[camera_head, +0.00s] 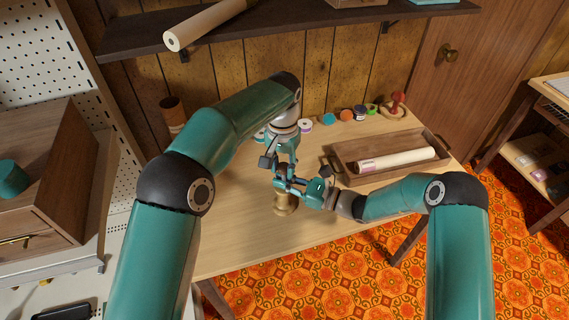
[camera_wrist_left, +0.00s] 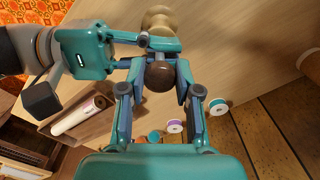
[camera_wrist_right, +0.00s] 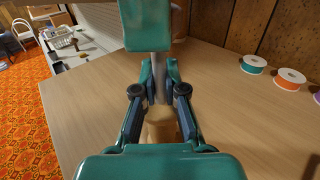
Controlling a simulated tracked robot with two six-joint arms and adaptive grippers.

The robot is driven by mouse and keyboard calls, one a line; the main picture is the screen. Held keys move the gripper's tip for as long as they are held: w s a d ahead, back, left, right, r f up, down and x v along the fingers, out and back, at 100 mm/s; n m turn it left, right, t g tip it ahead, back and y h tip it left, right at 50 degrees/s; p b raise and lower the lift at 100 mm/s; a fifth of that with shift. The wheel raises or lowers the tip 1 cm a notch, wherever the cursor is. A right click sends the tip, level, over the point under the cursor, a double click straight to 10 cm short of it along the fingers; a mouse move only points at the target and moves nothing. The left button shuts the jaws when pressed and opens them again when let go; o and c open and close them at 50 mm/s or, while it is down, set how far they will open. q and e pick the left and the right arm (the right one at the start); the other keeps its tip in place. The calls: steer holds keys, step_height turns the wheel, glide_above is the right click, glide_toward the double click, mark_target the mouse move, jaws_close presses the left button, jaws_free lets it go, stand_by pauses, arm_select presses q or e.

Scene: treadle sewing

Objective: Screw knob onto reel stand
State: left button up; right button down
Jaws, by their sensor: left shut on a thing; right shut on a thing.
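The reel stand (camera_head: 284,207) stands on the table with a turned, pale wooden base. The base also shows at the top of the left wrist view (camera_wrist_left: 158,20) and below the fingers in the right wrist view (camera_wrist_right: 160,125). My right gripper (camera_head: 290,185) comes in from the right and is shut on the stand, just above its base. My left gripper (camera_head: 280,170) points down above the stand. It is shut on the round, dark brown knob (camera_wrist_left: 160,77), which lies between its fingertips in line with the stand. The contact between knob and stand is hidden.
A wooden tray (camera_head: 345,176) holding a pale roll (camera_head: 396,160) lies to the right. A dark shelf (camera_head: 270,24) overhangs the back. The table's front left is clear.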

arm_select(q)
steer(key=shift+f, duration=0.4)
steer(key=m, duration=0.4)
steer(key=shift+a+m, duration=0.15)
steer(key=shift+m, duration=0.25)
steer(key=m, duration=0.6)
steer(key=shift+w+a, duration=0.1)
steer(key=shift+w, duration=0.15)
steer(key=m, duration=0.6)
steer(key=shift+w+m, duration=0.2)
steer(key=shift+m, duration=0.1)
steer(key=m, duration=0.4)
steer(key=shift+w, duration=0.1)
steer(key=m, duration=0.6)
steer(key=shift+w+m, duration=0.15)
steer(key=shift+m, duration=0.15)
steer(key=m, duration=0.4)
steer(key=shift+d, duration=0.2)
